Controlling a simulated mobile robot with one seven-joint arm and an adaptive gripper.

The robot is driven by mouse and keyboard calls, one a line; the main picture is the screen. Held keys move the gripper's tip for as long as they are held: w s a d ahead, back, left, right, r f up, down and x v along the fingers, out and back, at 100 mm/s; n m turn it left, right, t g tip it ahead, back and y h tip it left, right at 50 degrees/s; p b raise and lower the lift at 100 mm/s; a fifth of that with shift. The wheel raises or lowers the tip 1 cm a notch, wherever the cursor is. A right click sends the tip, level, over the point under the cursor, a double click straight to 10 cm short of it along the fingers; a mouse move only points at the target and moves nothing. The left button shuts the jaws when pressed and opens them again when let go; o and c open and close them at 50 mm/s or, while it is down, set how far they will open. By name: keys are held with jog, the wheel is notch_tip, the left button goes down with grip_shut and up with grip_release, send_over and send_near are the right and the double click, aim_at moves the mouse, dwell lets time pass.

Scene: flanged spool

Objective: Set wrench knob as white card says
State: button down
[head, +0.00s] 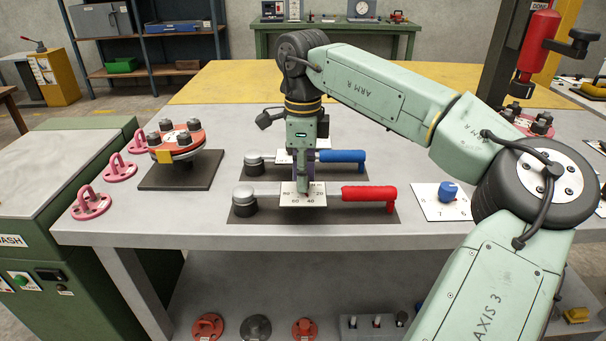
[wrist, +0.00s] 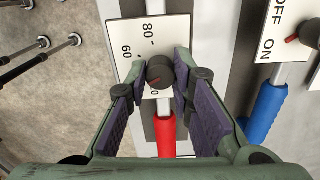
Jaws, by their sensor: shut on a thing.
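A torque wrench with a red handle (head: 370,193) lies on the bench, and its handle also shows in the wrist view (wrist: 167,135). A white dial card (head: 287,187) with 80, 60, 40 and 20 is on it. A dark round knob (wrist: 160,72) sits on this card. My gripper (wrist: 163,66) points down with both fingers closed on the knob's sides; in the head view my gripper (head: 304,188) stands over the card. A faint reddish mark on the knob faces lower left, but its exact reading is unclear. The fingers partly cover the card.
Behind lies a wrench with a blue handle (head: 342,156); its OFF/ON card (wrist: 284,28) has a red-marked knob. A numbered card with a blue knob (head: 448,191) lies to the right. A flanged spool (head: 176,140) stands on a dark plate at left, near several pink lugs.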

jog(key=m, duration=0.5)
jog(key=shift+m, duration=0.3)
jog(key=shift+m+b, duration=0.5)
jog(key=shift+m, duration=1.7)
jog(key=c, duration=1.4)
grip_release()
notch_tip(320, 180, up, 12)
